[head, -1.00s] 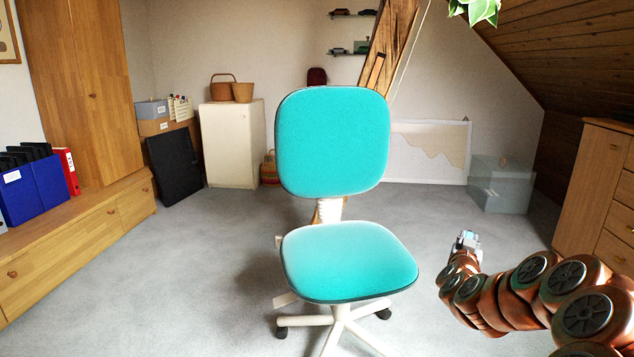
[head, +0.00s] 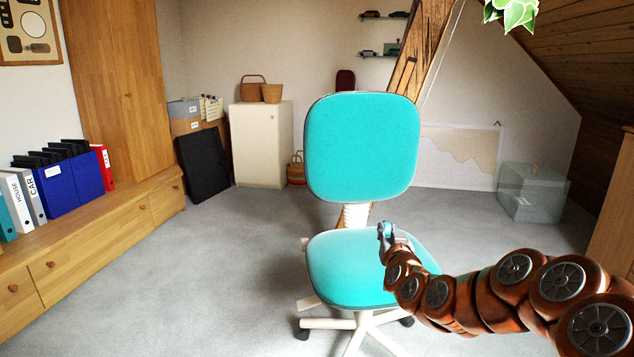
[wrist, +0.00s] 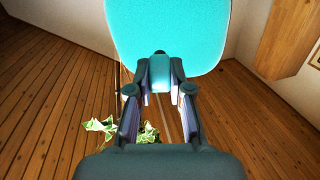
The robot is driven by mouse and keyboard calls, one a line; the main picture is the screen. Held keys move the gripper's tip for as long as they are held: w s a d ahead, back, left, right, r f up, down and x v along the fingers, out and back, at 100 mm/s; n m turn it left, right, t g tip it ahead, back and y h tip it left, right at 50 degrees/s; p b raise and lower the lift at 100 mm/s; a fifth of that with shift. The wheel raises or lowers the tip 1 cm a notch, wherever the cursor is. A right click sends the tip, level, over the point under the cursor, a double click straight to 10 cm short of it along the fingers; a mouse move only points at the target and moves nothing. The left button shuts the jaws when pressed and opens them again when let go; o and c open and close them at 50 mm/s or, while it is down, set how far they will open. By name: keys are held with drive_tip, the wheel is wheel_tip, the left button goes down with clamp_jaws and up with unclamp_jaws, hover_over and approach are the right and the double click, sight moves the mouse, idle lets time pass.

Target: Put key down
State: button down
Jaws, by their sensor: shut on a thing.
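In the head view my gripper (head: 386,230) shows in front of the teal chair, level with the back edge of its seat (head: 345,270). I cannot tell whether it is above the seat or only overlaps it in the picture. In the wrist view, the two dark fingers of my gripper (wrist: 160,75) close on a small blue-teal piece (wrist: 159,74) with a dark tip. This is likely the key, but no key shape is clear. The chair's teal backrest (wrist: 168,30) lies beyond the fingertips.
A long wooden bench (head: 100,245) with binders runs along the left. A white cabinet (head: 258,145) stands at the back, and a glass box (head: 532,195) at the right. A plant (head: 512,12) hangs at the top. Grey carpet left of the chair is clear.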

wheel_tip(320, 180, up, 36)
drive_tip(key=p, duration=3.5)
drive_tip(key=shift+r, duration=0.2)
drive_tip(key=shift+s, duration=0.1)
